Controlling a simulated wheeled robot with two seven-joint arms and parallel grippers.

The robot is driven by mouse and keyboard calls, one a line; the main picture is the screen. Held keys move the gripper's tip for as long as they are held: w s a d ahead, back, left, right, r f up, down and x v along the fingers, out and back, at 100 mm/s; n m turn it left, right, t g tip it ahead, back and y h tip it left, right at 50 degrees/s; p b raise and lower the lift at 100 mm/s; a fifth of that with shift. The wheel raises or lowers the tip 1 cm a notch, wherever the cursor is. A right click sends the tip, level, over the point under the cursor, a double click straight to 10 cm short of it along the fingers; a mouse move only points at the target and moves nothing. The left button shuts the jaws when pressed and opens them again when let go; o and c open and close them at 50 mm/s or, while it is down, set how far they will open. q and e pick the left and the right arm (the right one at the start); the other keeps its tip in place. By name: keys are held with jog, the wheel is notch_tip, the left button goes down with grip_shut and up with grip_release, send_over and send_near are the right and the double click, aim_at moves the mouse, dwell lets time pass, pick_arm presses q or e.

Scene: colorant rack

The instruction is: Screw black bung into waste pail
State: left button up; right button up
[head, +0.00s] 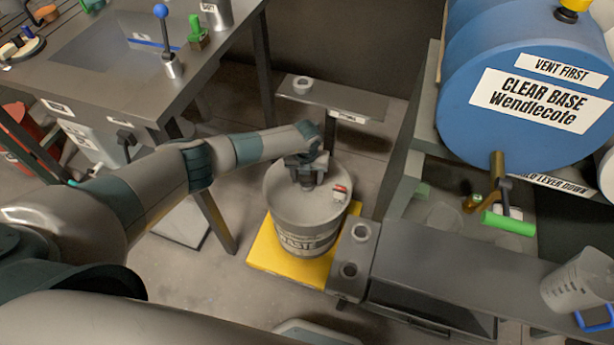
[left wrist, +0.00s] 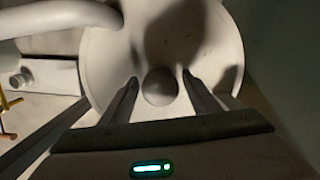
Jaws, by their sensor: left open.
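The waste pail (head: 305,238) is a grey drum with a "WASTE" label, upright on a yellow mat. My left gripper (head: 307,183) is above its lid, pointing down, and hides part of the lid in the head view. In the left wrist view the pale round lid (left wrist: 108,50) fills the middle. A round dark shape, which looks like the black bung (left wrist: 160,88), lies between the two open fingertips, with a visible gap on each side. I cannot tell whether it sits in the lid's hole. My right gripper is not in view.
The yellow mat (head: 262,262) lies under the pail. A small red-and-white part (head: 341,191) is on the lid's right side. A blue drum (head: 525,95) is at the upper right, a grey table at the upper left.

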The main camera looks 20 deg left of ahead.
pick_arm(q)
jog(key=c, duration=1)
